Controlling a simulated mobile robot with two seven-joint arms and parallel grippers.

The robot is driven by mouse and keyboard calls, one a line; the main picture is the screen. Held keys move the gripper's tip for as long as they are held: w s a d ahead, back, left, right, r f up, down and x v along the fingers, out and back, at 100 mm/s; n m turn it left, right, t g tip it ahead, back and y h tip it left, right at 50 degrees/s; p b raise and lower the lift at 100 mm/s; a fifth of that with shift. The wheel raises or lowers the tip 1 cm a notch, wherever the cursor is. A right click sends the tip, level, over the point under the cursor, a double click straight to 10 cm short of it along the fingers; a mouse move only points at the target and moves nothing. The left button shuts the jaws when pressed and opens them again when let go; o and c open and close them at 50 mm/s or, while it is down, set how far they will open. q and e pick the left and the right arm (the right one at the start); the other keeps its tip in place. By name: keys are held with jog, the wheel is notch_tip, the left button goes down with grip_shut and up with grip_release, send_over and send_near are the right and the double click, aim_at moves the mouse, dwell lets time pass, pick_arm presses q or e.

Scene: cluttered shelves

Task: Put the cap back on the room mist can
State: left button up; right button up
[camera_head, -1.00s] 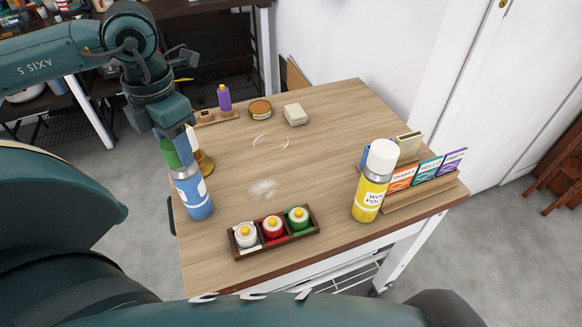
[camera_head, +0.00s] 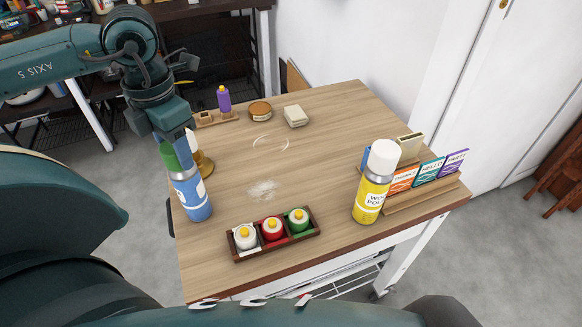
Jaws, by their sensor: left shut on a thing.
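The blue spray can (camera_head: 193,199), which I take to be the room mist can, stands at the left edge of the wooden table. A green cap (camera_head: 176,156) is at its top. My left gripper (camera_head: 174,139) comes down from above and is shut on the green cap. The cap looks in line with the can and at its top; whether it is fully seated I cannot tell. The gripper's fingertips are partly hidden by its own body. My right gripper is not in view.
A gold-based bottle (camera_head: 204,165) stands close behind the can. A tray (camera_head: 274,250) of small capped bottles lies at the front. A yellow wood polish can (camera_head: 371,196) and a card rack (camera_head: 430,194) are at the right. The table's middle is mostly clear.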

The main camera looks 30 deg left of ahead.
pick_arm(q)
jog(key=shift+f, duration=0.3)
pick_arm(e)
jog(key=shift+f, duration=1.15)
pick_arm(q)
jog(key=o, duration=1.1)
jog(key=shift+c, duration=0.2)
jog(key=shift+r, duration=0.3)
notch_tip(320, 180, up, 13)
jog(key=p, duration=0.3)
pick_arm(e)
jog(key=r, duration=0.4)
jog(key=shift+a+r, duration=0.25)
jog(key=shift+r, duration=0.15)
